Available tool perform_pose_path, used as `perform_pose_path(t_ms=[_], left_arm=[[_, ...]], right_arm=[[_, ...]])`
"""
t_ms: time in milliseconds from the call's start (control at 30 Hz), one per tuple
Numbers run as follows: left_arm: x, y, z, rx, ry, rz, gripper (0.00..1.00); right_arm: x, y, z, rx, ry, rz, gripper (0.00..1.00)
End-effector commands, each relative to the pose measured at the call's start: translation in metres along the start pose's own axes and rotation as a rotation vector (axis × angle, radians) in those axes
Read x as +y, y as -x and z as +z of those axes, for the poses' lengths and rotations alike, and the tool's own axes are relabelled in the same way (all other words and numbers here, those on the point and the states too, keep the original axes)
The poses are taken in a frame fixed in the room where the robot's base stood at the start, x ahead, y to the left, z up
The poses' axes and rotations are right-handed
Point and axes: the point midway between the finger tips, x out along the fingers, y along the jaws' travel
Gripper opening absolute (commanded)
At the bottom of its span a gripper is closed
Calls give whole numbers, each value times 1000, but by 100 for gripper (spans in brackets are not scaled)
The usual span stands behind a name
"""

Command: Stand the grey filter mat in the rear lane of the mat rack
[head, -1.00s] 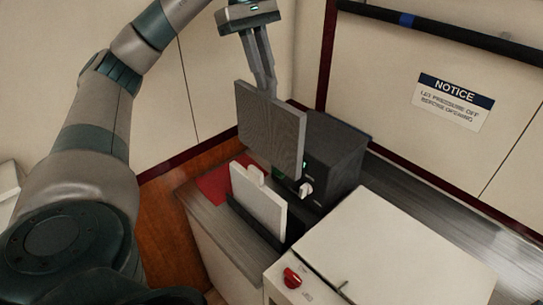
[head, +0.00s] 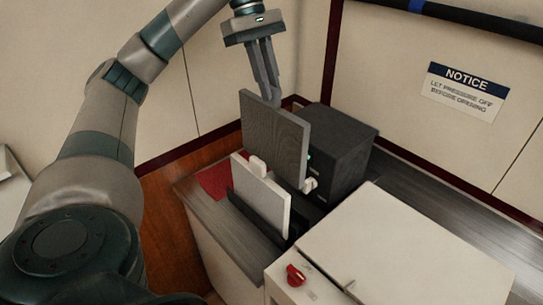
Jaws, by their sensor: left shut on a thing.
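The grey filter mat (head: 274,142) is a thin upright panel. My left gripper (head: 270,101) is shut on its top edge and holds it from above. The mat hangs behind a white panel (head: 262,198) that stands in the front of the black mat rack (head: 262,230). The mat's lower edge is partly hidden by the white panel, so I cannot tell whether it touches the rack. The rear lane is hidden too. My right gripper is not in view.
A black box (head: 345,150) with a green light and a white knob (head: 310,184) stands close behind the mat. A red cloth (head: 214,182) lies left of the rack. A white cabinet (head: 390,245) with a red knob (head: 295,275) is at the front right.

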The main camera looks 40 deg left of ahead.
Motion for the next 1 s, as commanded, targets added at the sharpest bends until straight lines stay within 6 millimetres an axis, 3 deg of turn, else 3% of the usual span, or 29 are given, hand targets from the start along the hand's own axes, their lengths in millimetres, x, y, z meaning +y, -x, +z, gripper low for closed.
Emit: perform_pose_path(t_ms=[33, 300, 833, 1000], left_arm=[[0, -20, -8, 0, 1, -2, 0], [0, -65, -28, 1, 2, -1, 0], [0, -74, -31, 1, 1, 0, 0], [-1, -89, -38, 1, 3, -4, 0]], right_arm=[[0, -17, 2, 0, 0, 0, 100], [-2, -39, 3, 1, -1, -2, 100], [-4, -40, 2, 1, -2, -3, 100], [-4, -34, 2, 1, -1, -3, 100]])
